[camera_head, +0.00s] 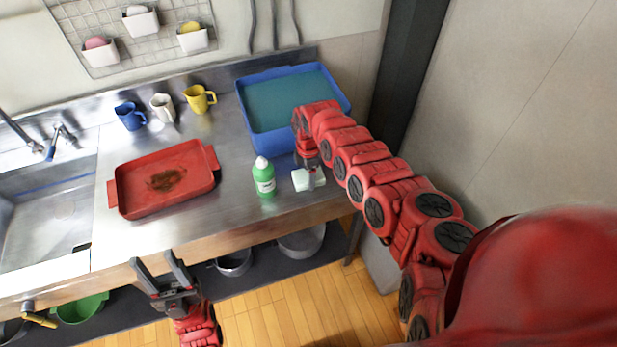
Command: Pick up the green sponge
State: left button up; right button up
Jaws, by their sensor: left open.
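A pale green-white block that looks like the green sponge (300,183) lies on the steel counter (225,205) near its front edge, just right of a green bottle (263,180). My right gripper (310,178) points down at the block, its fingertips at or over it. Whether the fingers touch or grip it cannot be made out. My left gripper (154,260) is open and empty in front of the counter's front edge, below the red tray.
A red tray (130,203) with a brown stain lies at centre left. A blue basin of water (348,100) stands behind my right arm. Blue, white and yellow mugs (199,98) stand at the back. A sink (45,225) is at the left. Wall baskets hold pink, white and yellow items.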

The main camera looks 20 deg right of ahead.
jog(key=c, duration=0.4)
jog(key=shift+r, duration=0.15)
jog(key=shift+d+r, duration=0.1)
jog(key=shift+r, duration=0.4)
jog(key=shift+s+r+b, duration=0.15)
jog(key=shift+r+b, duration=0.1)
jog(key=shift+r, duration=0.35)
jog(key=shift+s+r+b, duration=0.15)
jog(key=shift+r+b, duration=0.1)
jog(key=shift+r, duration=0.3)
jog(key=s, duration=0.1)
jog(key=s+a, duration=0.2)
jog(key=shift+s+r, duration=0.2)
jog(key=shift+s, duration=0.2)
jog(key=s+p, duration=0.1)
jog(key=s+a+p, duration=0.1)
jog(key=p, duration=0.1)
jog(key=s+r+p, duration=0.1)
jog(key=p, duration=0.1)
jog(key=shift+s+a+r, duration=0.1)
jog(key=shift+s+a, duration=0.05)
jog(key=shift+a, duration=0.25)
jog(key=s+a+p, duration=0.3)
jog(key=s+p, duration=0.3)
jog(key=shift+s+a, duration=0.3)
